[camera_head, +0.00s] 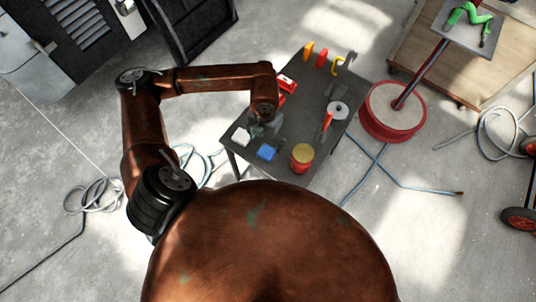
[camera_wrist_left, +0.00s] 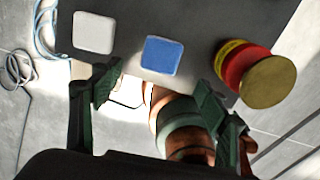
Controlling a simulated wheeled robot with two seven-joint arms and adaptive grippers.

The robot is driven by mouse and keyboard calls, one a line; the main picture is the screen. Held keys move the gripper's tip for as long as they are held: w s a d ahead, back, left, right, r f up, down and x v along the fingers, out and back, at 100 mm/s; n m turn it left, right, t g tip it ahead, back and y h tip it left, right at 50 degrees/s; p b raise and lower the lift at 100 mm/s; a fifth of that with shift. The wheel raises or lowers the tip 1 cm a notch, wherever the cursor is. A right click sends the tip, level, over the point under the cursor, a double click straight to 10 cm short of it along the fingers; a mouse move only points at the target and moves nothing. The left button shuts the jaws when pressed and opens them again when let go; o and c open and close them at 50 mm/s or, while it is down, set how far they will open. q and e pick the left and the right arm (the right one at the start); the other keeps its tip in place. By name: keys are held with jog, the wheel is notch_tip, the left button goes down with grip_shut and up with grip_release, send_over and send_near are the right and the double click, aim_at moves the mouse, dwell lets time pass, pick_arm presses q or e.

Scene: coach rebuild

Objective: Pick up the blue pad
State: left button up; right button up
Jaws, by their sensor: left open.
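The blue pad (camera_head: 266,152) lies flat near the front edge of the dark table (camera_head: 312,97). In the left wrist view the blue pad (camera_wrist_left: 162,55) shows whole, beyond the fingertips and between their lines. My left gripper (camera_head: 264,128) hangs over the table, just behind the pad in the head view. In the left wrist view its two green fingers (camera_wrist_left: 155,92) are wide apart with nothing between them, and they do not touch the pad. My right gripper is in neither view.
A white pad (camera_head: 241,136) lies left of the blue pad. A red can with a yellow top (camera_head: 302,157) stands to its right. Several tools and a grey disc (camera_head: 338,109) are farther back. A red-rimmed round base (camera_head: 393,110) stands right of the table.

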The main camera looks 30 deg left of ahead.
aim_at(267, 151)
pick_arm(q)
notch_tip(267, 151, down, 2)
jog(key=shift+w+f+b, duration=0.1)
jog(key=shift+f+b, duration=0.05)
jog(key=shift+b, duration=0.3)
notch_tip(267, 151, down, 2)
jog(key=shift+f, duration=0.1)
notch_tip(267, 151, down, 5)
jog(key=shift+d+f, duration=0.1)
jog(key=c, duration=1.1)
jog(key=shift+o, duration=0.2)
jog(key=shift+w+r, duration=0.1)
jog(key=shift+r, duration=0.6)
jog(key=s+d+r, duration=0.5)
jog(key=s+r, duration=0.6)
jog(key=s, duration=0.2)
jog(key=shift+r+p, duration=0.35)
